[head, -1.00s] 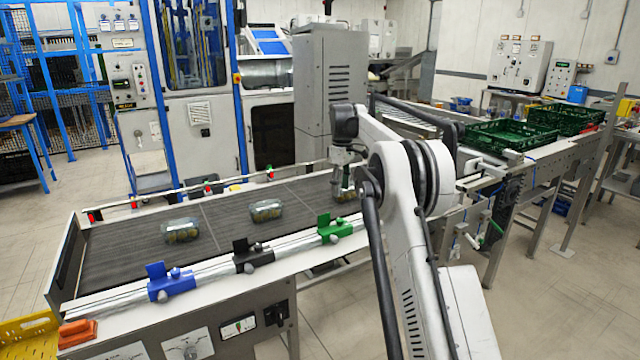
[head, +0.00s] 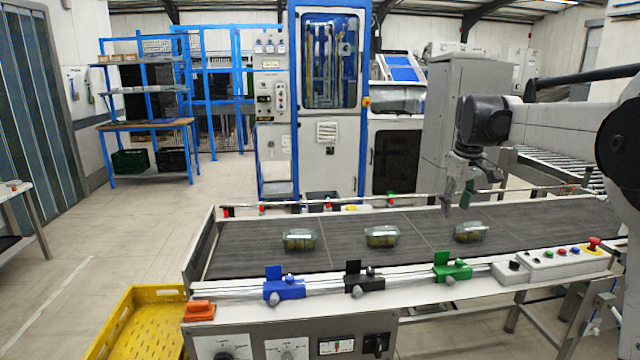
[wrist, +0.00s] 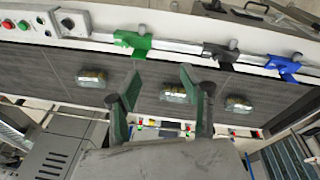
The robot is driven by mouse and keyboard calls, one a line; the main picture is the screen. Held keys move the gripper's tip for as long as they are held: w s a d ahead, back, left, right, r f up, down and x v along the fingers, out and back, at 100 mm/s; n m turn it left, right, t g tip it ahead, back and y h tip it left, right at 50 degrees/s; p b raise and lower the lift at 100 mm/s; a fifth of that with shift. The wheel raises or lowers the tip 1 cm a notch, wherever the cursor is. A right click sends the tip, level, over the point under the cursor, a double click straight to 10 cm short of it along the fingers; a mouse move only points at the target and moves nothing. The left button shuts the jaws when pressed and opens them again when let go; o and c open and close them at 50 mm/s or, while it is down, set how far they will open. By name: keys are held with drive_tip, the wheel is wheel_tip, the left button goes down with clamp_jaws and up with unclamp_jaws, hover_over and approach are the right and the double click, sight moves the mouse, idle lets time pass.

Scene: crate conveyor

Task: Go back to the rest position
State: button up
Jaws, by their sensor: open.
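My gripper (head: 456,205) is over the right part of the dark conveyor belt (head: 240,255), above and a little left of the rightmost clear container. In the wrist view my gripper (wrist: 158,85) has its two green-tipped fingers spread, with nothing between them. Three clear containers with yellowish-green contents stand apart on the belt: a left one (head: 300,240), a middle one (head: 381,237) and a right one (head: 471,232). All three also show in the wrist view beyond the fingers.
Blue (head: 284,288), black (head: 363,281) and green (head: 452,270) clamps sit on the front rail. A control panel with buttons (head: 560,257) is at the right front. A yellow crate (head: 140,320) stands at the front left. A tall grey cabinet (head: 462,100) stands behind the belt.

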drive_tip(key=s+a+r+m+t, duration=0.1)
drive_tip(key=s+a, duration=0.2)
drive_tip(key=s, duration=0.3)
drive_tip(key=s+a+r, duration=0.1)
drive_tip(key=s+a, duration=0.2)
drive_tip(key=s, duration=0.2)
drive_tip(key=s+a+f+m+t, duration=0.1)
drive_tip(key=s+f, duration=0.3)
drive_tip(key=s, duration=0.5)
drive_tip(key=s+a+f+m+t, duration=0.1)
drive_tip(key=s+a+f, duration=0.3)
drive_tip(key=s, duration=0.5)
drive_tip(key=s+a+f+m+t, duration=0.1)
drive_tip(key=s+a+f, duration=0.2)
drive_tip(key=s, duration=0.6)
drive_tip(key=shift+f+m+t, duration=0.4)
drive_tip(key=shift+f, duration=0.1)
drive_tip(key=shift+s, duration=0.1)
